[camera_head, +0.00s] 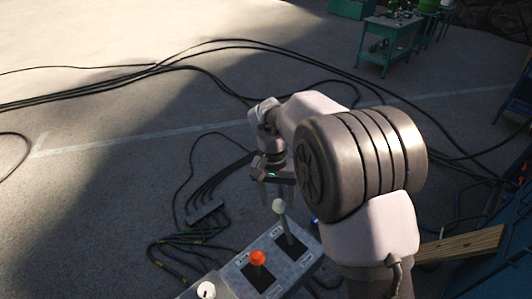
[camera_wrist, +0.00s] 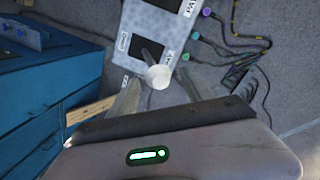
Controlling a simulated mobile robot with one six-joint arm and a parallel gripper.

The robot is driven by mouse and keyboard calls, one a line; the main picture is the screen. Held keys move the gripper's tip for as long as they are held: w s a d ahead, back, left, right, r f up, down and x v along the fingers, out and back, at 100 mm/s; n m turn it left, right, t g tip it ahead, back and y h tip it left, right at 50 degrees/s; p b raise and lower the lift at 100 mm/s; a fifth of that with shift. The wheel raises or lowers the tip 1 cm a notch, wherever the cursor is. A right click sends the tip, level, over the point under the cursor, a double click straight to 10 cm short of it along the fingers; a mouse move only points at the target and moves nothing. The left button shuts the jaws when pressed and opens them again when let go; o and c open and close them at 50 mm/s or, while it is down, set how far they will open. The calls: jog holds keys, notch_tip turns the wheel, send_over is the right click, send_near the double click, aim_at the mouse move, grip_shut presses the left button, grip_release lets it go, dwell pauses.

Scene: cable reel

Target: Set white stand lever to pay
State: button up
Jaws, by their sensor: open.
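The lever stand (camera_head: 235,273) is a grey box in the lower middle of the head view. Its far lever has a white ball knob (camera_head: 279,206) on a pale shaft rising from a dark slot plate. In the wrist view the white knob (camera_wrist: 159,77) is near the gap between my fingers, in front of the slot (camera_wrist: 146,48). "PAY" labels show on the stand (camera_wrist: 152,20) there. My gripper (camera_head: 276,186) is open and empty, just above the knob in the head view. Contact with the knob cannot be told.
An orange-knobbed lever (camera_head: 257,258) and another pale-knobbed lever (camera_head: 207,290) stand nearer on the box. Cables (camera_head: 185,245) lie on the floor to the left. A blue cabinet (camera_wrist: 45,90) and a wooden plank (camera_wrist: 88,110) are at the wrist view's left.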

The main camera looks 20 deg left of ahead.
jog(key=w+a+r+p, duration=0.2)
jog(key=a+r+p, duration=0.2)
jog(key=r+p, duration=0.3)
notch_tip(320, 180, up, 4)
jog(key=shift+w+f, duration=0.1)
jog(key=shift+w, duration=0.1)
dwell(0.3)
notch_tip(320, 180, up, 17)
jog(key=w+a, duration=0.1)
jog(key=a, duration=0.1)
jog(key=shift+r, duration=0.2)
jog(key=shift+w, duration=0.1)
jog(key=shift+a, duration=0.1)
